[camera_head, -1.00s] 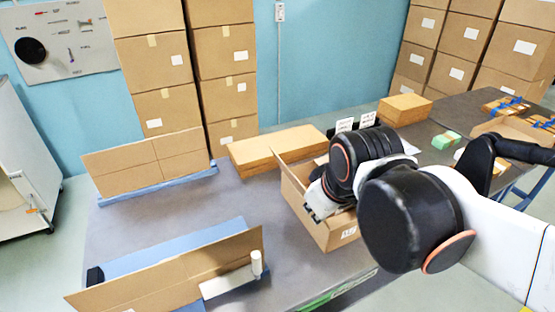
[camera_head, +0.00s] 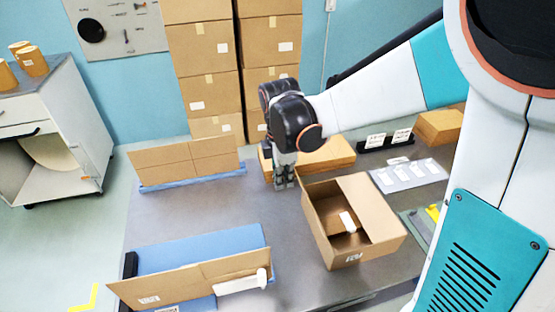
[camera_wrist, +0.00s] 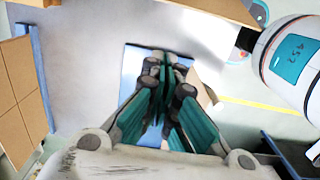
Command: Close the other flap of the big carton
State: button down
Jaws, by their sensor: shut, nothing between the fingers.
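The open carton (camera_head: 318,232) stands on the grey table, right of the middle in the head view. A broad flap (camera_head: 372,205) lies over its right side. The left part of its top is open, and a white piece (camera_head: 348,222) shows inside. My gripper (camera_head: 285,186) points down above the table, just beyond the carton's far left corner and apart from it. It is shut and empty. In the wrist view the fingertips (camera_wrist: 165,68) are together, over a blue mat (camera_wrist: 130,75). I cannot tell the carton clearly in that view.
Cardboard panels stand in blue bases at the back left (camera_head: 180,163) and front left (camera_head: 190,283). A flat brown box (camera_head: 335,152) lies behind my gripper. A grey tray (camera_head: 410,176) with white pieces lies right of the carton. The table middle (camera_head: 210,212) is clear.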

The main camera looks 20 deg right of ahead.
notch_tip(320, 180, down, 10)
jog(key=b, duration=0.3)
jog(key=d, duration=0.1)
jog(key=d+r, duration=0.1)
jog(key=d, duration=0.2)
jog(key=shift+d+r, duration=0.1)
jog(key=shift+r, duration=0.25)
